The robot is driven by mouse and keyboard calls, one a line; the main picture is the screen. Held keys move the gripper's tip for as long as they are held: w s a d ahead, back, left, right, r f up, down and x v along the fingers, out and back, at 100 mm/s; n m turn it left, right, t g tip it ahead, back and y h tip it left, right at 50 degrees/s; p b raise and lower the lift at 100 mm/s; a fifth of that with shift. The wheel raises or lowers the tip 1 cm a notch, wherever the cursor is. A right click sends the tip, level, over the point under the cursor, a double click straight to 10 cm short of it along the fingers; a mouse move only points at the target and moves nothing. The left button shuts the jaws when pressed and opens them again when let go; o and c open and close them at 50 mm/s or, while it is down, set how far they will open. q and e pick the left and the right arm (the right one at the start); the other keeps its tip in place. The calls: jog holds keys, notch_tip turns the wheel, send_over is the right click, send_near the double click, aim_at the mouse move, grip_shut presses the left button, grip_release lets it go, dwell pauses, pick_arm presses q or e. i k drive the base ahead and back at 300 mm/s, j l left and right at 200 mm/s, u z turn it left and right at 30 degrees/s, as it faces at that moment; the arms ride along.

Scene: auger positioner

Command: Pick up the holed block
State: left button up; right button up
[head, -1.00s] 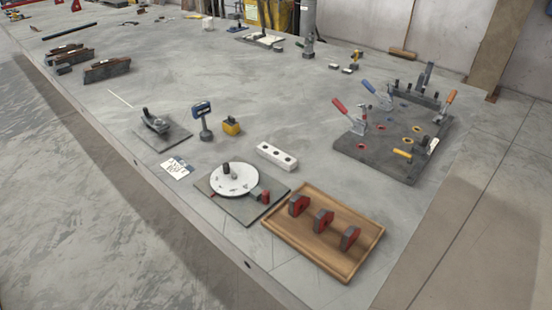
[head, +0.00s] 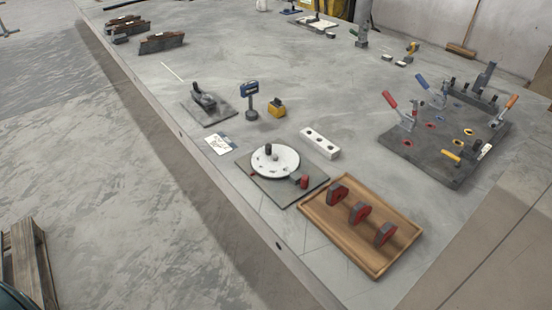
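A white holed block (head: 320,143), a long bar with several dark round holes along its top, lies flat on the grey table (head: 250,60). It is behind the wooden tray and to the right of the round white dial plate (head: 275,161), apart from both. Nothing touches or covers it. Neither of my grippers shows in the head view.
A wooden tray (head: 313,218) with red and grey blocks stands in front of the holed block. A dark fixture plate (head: 420,158) with toggle clamps is at the right. A blue-headed stand (head: 250,98) and a yellow box (head: 277,108) stand behind left. A wooden pallet (head: 30,262) is on the floor.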

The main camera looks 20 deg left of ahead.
aim_at(329, 151)
jog(key=i+j+z, duration=0.2)
jog(key=j+z, duration=0.15)
jog(key=j, duration=0.3)
jog(key=i+j+z, duration=0.1)
jog(key=j+z, duration=0.3)
jog(key=j, duration=0.25)
jog(key=j+z, duration=0.35)
jog(key=j, duration=0.3)
